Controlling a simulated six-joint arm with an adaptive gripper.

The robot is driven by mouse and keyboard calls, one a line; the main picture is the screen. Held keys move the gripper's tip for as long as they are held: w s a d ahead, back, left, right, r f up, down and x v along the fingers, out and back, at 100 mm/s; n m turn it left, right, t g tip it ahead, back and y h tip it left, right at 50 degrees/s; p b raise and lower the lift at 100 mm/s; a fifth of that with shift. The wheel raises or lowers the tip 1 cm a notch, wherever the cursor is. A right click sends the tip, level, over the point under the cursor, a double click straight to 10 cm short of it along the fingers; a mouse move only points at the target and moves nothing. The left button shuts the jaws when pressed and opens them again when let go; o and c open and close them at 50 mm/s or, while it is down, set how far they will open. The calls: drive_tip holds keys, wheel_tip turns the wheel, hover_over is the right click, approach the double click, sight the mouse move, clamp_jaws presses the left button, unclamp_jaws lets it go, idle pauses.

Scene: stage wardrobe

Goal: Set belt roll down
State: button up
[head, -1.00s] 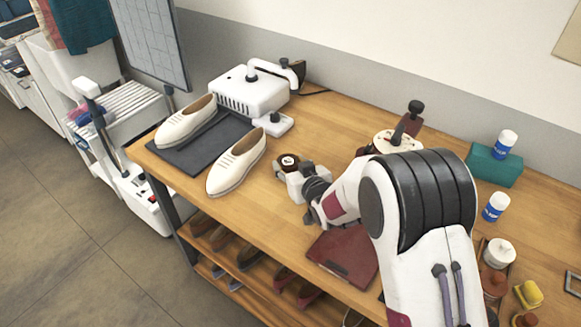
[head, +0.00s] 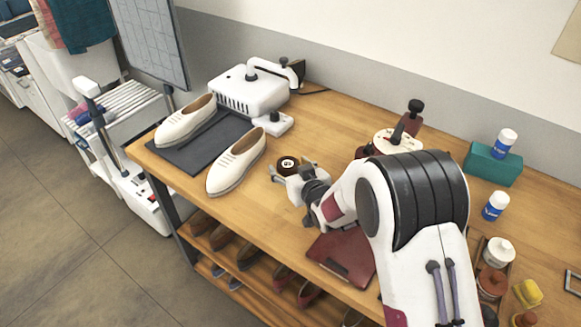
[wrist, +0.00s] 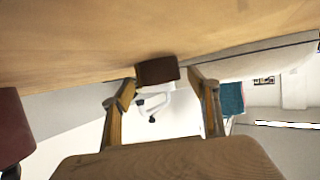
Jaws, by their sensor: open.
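The belt roll (head: 288,164) is a small dark brown roll with a pale ring around a dark centre on top. It is on the wooden bench (head: 325,122), right of the white shoes. My gripper (head: 291,169) is open, with its fingers spread on either side of the roll. In the wrist view the roll (wrist: 157,71) appears as a dark brown block against the bench surface, between the open fingertips (wrist: 160,84), with visible gaps beside it. The roll's near lower side is partly hidden by my gripper in the head view.
Two white shoes (head: 237,163) are to the left, one on a dark mat (head: 196,156). A white machine (head: 247,92) stands behind. A dark red flat case (head: 343,257) lies at the front edge. A teal box (head: 493,165) and bottles are at right. Bench behind the roll is clear.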

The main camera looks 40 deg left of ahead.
drive_tip(key=shift+r, duration=0.2)
drive_tip(key=shift+s+d+r, duration=0.2)
drive_tip(key=shift+s+d, duration=0.05)
drive_tip(key=shift+d, duration=0.15)
drive_tip(key=shift+v, duration=5.45)
